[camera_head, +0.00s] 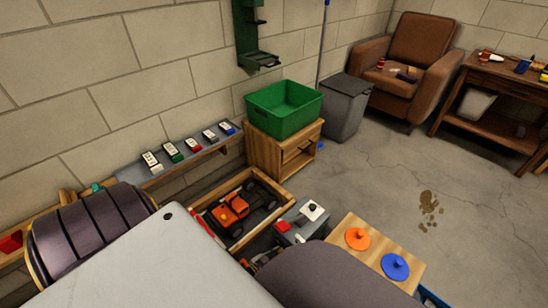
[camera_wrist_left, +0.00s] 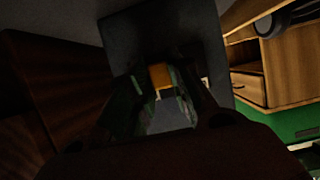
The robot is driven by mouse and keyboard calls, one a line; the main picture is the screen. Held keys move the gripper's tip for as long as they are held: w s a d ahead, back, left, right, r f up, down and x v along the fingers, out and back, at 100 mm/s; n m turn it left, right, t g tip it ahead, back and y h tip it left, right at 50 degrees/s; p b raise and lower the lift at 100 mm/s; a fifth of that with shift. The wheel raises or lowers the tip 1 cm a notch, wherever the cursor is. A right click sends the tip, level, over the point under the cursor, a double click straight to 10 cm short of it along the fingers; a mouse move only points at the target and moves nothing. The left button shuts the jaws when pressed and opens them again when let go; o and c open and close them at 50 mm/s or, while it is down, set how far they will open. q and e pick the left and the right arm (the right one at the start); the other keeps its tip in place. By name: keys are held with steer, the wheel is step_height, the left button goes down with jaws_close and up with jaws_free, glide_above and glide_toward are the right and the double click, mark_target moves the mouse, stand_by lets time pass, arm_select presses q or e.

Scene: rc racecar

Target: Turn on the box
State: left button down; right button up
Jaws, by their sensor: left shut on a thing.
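The grey box (camera_head: 290,222) stands on the floor beside the open wooden tray in the head view, with a red part and a white part with a dark knob on top. In the dark left wrist view, a grey panel (camera_wrist_left: 125,45), which looks like this box, fills the middle. My left gripper (camera_wrist_left: 163,88) is at the panel, its fingers on either side of a small yellow-orange part (camera_wrist_left: 161,75). Shadow hides the exact contact. In the head view my arm hides most of this gripper. My right gripper is not seen.
The wooden tray (camera_head: 243,182) holds an orange toy car (camera_head: 232,208). Behind it, a wooden cabinet (camera_head: 262,150) carries a green bin (camera_head: 270,108). A wooden board (camera_head: 345,228) with orange and blue discs stands close on the right.

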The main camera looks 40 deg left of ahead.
arm_select(q)
steer(key=shift+d, duration=0.25)
steer(key=c, duration=1.3)
jaws_free()
steer(key=shift+s+a, duration=0.1)
steer(key=shift+s, duration=0.1)
steer(key=shift+v, duration=5.8)
steer(key=shift+w, duration=0.1)
